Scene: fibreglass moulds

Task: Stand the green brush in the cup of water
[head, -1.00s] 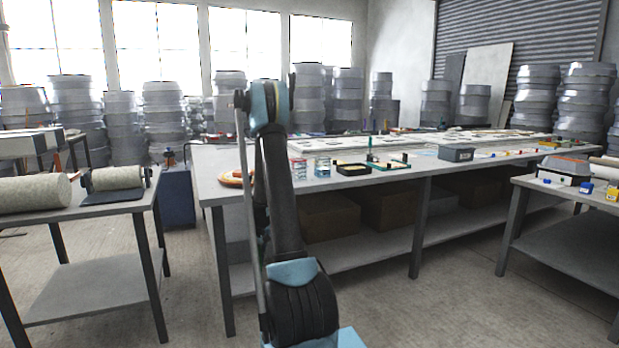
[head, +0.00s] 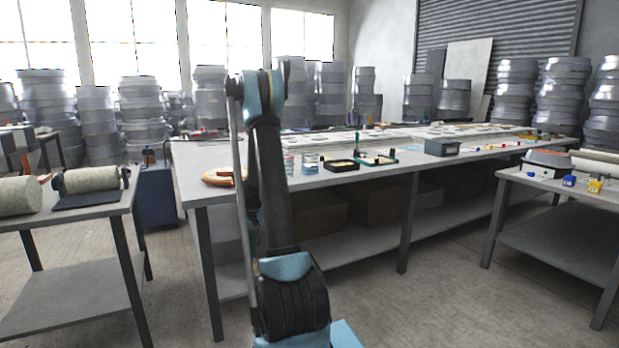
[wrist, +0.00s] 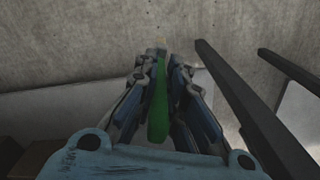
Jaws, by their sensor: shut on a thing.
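The green brush (wrist: 158,115) is between the jaws of my gripper (wrist: 161,68) in the wrist view. My gripper is shut on it, and the brush lies lengthwise along the fingers. Its far end is small and unclear. I cannot pick out the cup of water for sure. Small containers (head: 309,163) stand near the table's front edge, just right of my arm, too small to tell what they hold.
The long grey table (head: 205,187) stands ahead, with an orange item (head: 220,177) at its left end. A dark-rimmed tray (head: 341,165) and a grey box (head: 442,147) lie farther right. Side tables (head: 70,228) flank it. Concrete floor is open between the tables.

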